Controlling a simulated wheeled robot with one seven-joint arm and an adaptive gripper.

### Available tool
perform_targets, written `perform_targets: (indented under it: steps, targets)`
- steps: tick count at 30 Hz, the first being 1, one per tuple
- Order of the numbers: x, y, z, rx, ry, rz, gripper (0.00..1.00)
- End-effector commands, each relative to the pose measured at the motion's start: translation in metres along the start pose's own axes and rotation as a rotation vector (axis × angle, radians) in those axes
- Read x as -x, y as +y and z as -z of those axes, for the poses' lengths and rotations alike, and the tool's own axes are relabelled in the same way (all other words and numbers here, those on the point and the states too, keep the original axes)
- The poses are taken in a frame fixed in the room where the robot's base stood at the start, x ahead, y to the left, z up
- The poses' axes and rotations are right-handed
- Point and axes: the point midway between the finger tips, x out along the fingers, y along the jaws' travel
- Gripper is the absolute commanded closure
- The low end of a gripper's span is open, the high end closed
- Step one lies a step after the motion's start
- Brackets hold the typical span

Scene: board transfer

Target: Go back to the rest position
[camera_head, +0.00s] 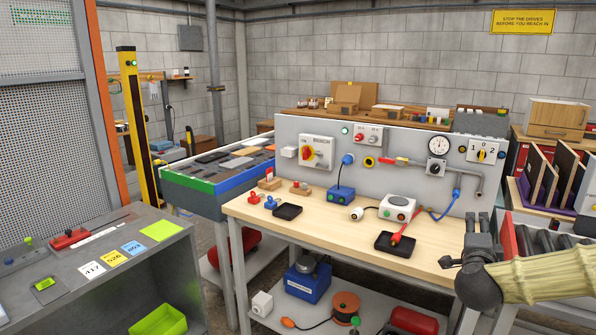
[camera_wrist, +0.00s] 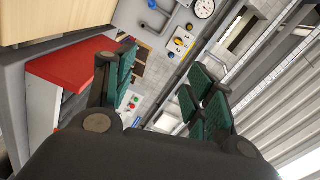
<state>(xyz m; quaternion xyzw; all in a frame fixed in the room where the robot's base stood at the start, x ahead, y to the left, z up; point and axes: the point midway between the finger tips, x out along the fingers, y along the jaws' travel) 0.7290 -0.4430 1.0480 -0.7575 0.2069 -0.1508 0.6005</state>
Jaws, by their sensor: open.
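My gripper (camera_head: 478,225) is at the right end of the wooden workbench (camera_head: 290,222) in the head view, above its front right corner. Its fingers point up. In the wrist view my gripper (camera_wrist: 165,88) has its two finger pairs wide apart, with nothing between them. The space between the fingers shows the back wall and a panel. No object touches the fingers.
The bench holds a blue box (camera_head: 341,194), a white device (camera_head: 397,207) and black trays (camera_head: 398,244). A grey panel (camera_head: 390,160) with switches and a gauge stands behind. A red box (camera_wrist: 75,62) lies close to my gripper's left. A grey cabinet (camera_head: 150,262) stands at left.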

Motion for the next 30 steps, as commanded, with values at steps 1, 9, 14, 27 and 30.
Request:
perform_targets:
  steps: [1,9,14,27,30]
  targets:
    - [0.002,0.006,-0.008,0.021,-0.018,-0.007,0.46]
    - [0.014,0.040,-0.042,0.133,-0.113,-0.050,0.46]
    - [0.029,0.072,-0.070,0.230,-0.201,-0.088,0.46]
    - [0.133,0.232,-0.158,0.652,-0.618,-0.279,0.46]
    - [0.165,0.270,-0.168,0.746,-0.720,-0.327,0.46]
